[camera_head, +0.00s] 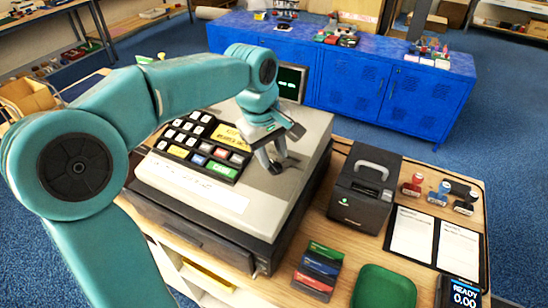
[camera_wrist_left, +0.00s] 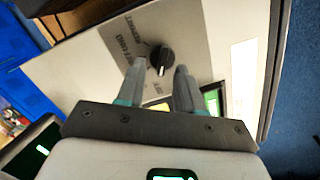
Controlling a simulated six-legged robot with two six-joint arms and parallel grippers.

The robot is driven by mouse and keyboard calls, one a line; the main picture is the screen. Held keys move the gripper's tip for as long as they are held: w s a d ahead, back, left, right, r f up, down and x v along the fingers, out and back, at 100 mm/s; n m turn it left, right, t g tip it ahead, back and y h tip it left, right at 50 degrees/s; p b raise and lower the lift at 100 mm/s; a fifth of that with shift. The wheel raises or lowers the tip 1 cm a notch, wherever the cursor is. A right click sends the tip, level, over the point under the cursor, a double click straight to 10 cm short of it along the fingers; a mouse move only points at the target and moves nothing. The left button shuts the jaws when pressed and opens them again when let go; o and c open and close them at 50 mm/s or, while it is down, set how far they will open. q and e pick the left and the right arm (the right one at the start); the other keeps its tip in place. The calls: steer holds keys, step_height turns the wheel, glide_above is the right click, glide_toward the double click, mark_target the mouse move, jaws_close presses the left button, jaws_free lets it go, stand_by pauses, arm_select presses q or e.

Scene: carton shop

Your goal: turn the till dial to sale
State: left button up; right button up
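The grey till (camera_head: 205,190) stands on a wooden counter, with its keypad at the left of its top. My left gripper (camera_head: 279,160) is over the right part of the till's top, to the right of the keys. The till dial (camera_wrist_left: 160,60), a small black round knob with a light mark, shows in the left wrist view on a darker grey panel with printed words around it. The fingers of my left gripper (camera_wrist_left: 160,70) are apart and empty, pointing at the dial, which shows between their tips. I cannot tell whether they touch it. In the head view the gripper hides the dial.
A black printer (camera_head: 365,190) stands right of the till, with stamps (camera_head: 438,190) and a black board with white sheets (camera_head: 412,236) beyond it. A green tray (camera_head: 384,288) and a stack of coloured boxes (camera_head: 318,270) are in front. Blue cabinets (camera_head: 350,75) stand behind.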

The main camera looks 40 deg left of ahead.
arm_select(q)
steer(key=shift+s+d+f, duration=0.35)
steer(key=shift+d+f, duration=0.05)
steer(key=shift+f, duration=0.25)
steer(key=shift+w+a+f, duration=0.25)
steer(key=shift+w+f, duration=0.05)
steer(key=shift+w, duration=0.2)
steer(key=shift+s+d+r, duration=0.15)
steer(key=shift+s, duration=0.1)
jaws_close()
arm_select(e)
steer(key=shift+s+d, duration=0.2)
steer(key=shift+s, duration=0.05)
arm_select(q)
steer(key=shift+m, duration=0.3)
arm_select(e)
steer(key=shift+r, duration=0.15)
arm_select(q)
steer(key=m, duration=0.2)
steer(key=shift+m, duration=0.4)
steer(key=shift+w+m+g+y+p, duration=0.1)
steer(key=shift+m+g+y+p, duration=0.3)
steer(key=shift+m, duration=1.7)
arm_select(e)
steer(key=shift+r, duration=0.4)
